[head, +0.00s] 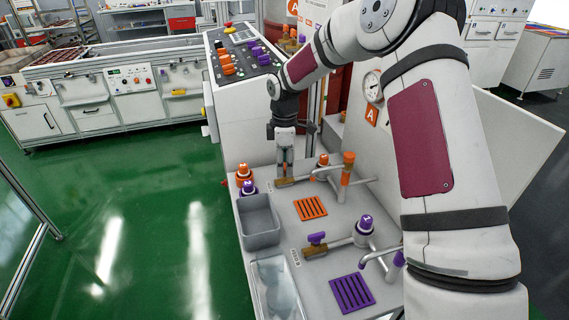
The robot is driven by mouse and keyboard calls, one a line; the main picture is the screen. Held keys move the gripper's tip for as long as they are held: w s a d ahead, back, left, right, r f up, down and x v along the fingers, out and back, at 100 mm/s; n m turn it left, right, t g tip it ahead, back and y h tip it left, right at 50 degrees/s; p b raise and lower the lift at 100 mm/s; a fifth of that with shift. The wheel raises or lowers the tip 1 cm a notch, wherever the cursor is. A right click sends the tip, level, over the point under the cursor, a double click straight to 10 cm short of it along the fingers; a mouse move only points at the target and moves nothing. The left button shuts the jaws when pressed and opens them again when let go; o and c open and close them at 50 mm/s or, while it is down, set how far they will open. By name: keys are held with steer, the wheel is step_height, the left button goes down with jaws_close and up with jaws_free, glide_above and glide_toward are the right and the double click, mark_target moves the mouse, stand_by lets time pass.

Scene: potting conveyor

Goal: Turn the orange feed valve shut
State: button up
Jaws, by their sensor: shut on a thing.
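The orange feed line runs along the far part of the grey bench, with a brass valve body (293,182) at its left end. My gripper (285,174) points down onto this valve and is shut around its handle. The handle is hidden between the fingers, so I cannot tell its angle. An orange-topped fitting (323,161) and a taller orange-capped post (348,160) stand to the right on the same line. The nearer purple line has its own brass valve with a purple handle (316,239), apart from my gripper.
An orange grate (310,208) and a purple grate (352,292) lie on the bench (285,222). Orange (243,172) and purple (248,188) capped bottles stand behind a grey bin (261,240) at the left edge. A control console (235,100) stands behind. Green floor is clear at left.

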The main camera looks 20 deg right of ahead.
steer(key=shift+n, duration=1.2)
steer(key=o, duration=1.2)
steer(key=shift+c, duration=0.2)
step_height(320, 180, up, 12)
